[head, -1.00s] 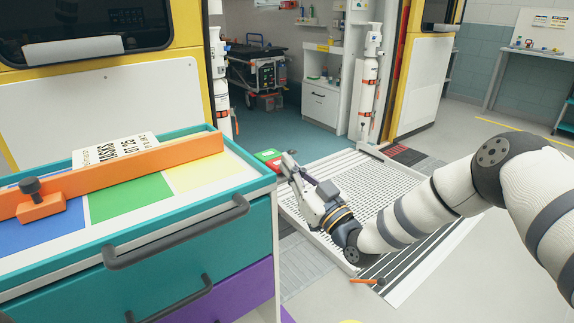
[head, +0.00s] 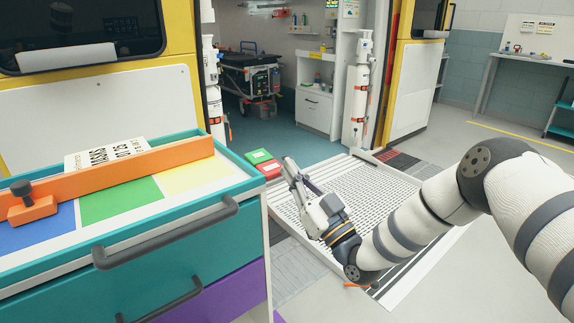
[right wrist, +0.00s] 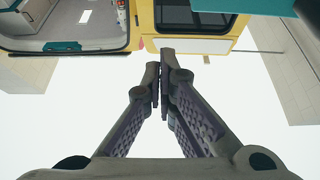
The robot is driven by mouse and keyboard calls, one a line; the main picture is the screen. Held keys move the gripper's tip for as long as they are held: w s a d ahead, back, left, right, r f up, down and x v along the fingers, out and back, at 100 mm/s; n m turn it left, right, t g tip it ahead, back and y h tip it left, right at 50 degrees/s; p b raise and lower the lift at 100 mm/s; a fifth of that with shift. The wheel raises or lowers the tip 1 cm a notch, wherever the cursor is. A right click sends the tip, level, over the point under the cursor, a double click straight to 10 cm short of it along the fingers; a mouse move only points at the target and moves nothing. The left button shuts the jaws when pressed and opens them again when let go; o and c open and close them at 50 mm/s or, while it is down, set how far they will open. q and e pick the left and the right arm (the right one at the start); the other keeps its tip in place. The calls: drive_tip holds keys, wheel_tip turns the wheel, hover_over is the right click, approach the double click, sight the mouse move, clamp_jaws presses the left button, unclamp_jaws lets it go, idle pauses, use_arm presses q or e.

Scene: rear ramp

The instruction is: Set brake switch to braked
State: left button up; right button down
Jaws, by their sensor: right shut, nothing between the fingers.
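A small box with a green and a red part (head: 264,165) stands just past the right back corner of the teal cart; I cannot tell if it is the brake switch or which way it is set. The box is not seen in that view. My left gripper is not in view.
A teal and purple drawer cart (head: 170,245) with grey handles fills the left front. A perforated ramp (head: 350,190) leads up to the open vehicle, where a stretcher (head: 250,75) stands. A white post with orange bands (head: 358,95) stands by the doorway. Grey floor is free at right.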

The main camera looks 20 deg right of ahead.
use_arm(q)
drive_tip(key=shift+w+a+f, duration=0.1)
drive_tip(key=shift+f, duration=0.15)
use_arm(e)
drive_tip(key=f+v, duration=0.1)
drive_tip(key=v, duration=0.5)
drive_tip(key=shift+f, duration=0.2)
